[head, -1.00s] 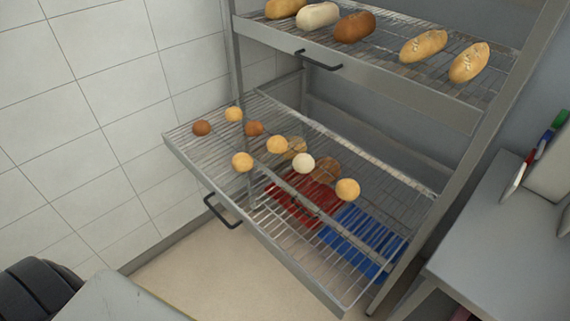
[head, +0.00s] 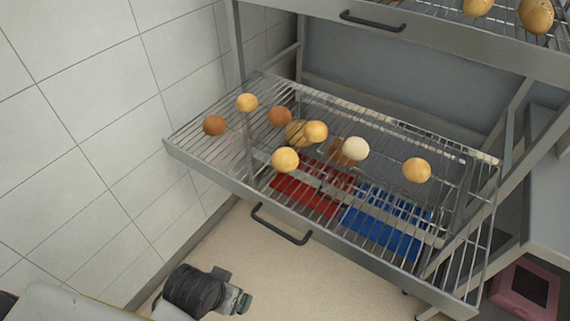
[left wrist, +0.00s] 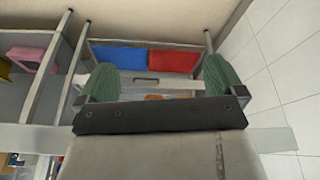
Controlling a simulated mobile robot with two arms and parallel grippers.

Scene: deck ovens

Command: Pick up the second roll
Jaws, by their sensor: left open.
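Several round rolls lie on a pulled-out wire rack (head: 215,172) in the head view: a dark brown roll (head: 214,125), a reddish-brown roll (head: 279,116), a pale roll (head: 355,149) and golden rolls (head: 247,102), (head: 316,131), (head: 285,160), (head: 417,170). Nothing marks which one is the second roll. My left gripper (head: 243,302) is low at the bottom left, in front of the rack and apart from the rolls. In the left wrist view its green fingers (left wrist: 160,80) are spread wide with no roll between them. My right gripper is not in view.
The rack has a black front handle (head: 281,224). A red crate (head: 305,192) and a blue crate (head: 385,222) show through the wires below. An upper rack (head: 440,37) carries loaves. A tiled wall (head: 90,110) bounds the left. A pink box (head: 525,288) is at right.

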